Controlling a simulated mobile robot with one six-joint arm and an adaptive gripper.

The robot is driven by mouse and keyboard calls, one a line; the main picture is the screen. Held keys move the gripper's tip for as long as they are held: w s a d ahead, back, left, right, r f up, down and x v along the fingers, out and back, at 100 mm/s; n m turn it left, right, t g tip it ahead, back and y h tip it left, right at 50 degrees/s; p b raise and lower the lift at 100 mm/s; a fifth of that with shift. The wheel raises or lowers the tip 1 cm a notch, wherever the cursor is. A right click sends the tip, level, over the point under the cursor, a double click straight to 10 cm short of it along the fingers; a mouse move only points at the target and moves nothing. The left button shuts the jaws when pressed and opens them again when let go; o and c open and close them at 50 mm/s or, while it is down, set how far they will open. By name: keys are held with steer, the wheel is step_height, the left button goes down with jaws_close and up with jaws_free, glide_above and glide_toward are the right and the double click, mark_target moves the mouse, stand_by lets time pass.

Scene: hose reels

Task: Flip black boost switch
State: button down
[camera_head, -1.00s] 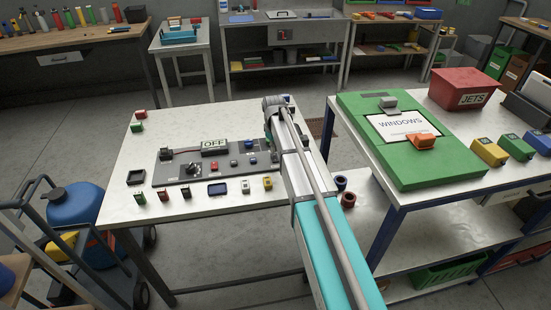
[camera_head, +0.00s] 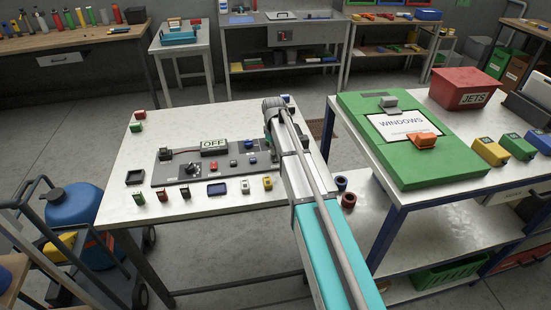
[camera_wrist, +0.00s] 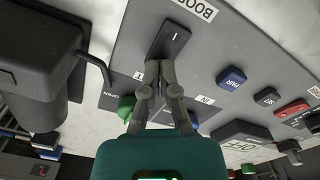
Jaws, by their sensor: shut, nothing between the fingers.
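The black boost switch (camera_wrist: 172,37) is a dark rocker on the grey control panel (camera_wrist: 138,28), beside a partly cut-off "BOO..." label (camera_wrist: 198,8) in the wrist view. My gripper (camera_wrist: 159,66) is shut and empty. Its fingertips overlap the lower end of the switch in the picture; I cannot tell whether they touch it. In the head view the panel (camera_head: 165,178) lies on the white table, and my arm hides the gripper and the boost switch.
Near the fingers are a green button (camera_wrist: 126,107), a blue button (camera_wrist: 231,78) and a large dark lever housing (camera_wrist: 35,50) with a cable. A green WINDOWS board (camera_head: 370,150) and red JETS box (camera_head: 465,89) occupy the right table.

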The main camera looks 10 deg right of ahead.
steer(key=shift+f+b, duration=0.35)
steer(key=shift+f, duration=0.05)
steer(key=shift+r, duration=0.15)
stand_by(0.4)
steer(key=shift+r+p, duration=3.4)
steer(key=shift+p, duration=0.15)
steer(key=s+m, duration=0.6)
steer(key=s, duration=2.3)
steer(key=shift+d, duration=0.1)
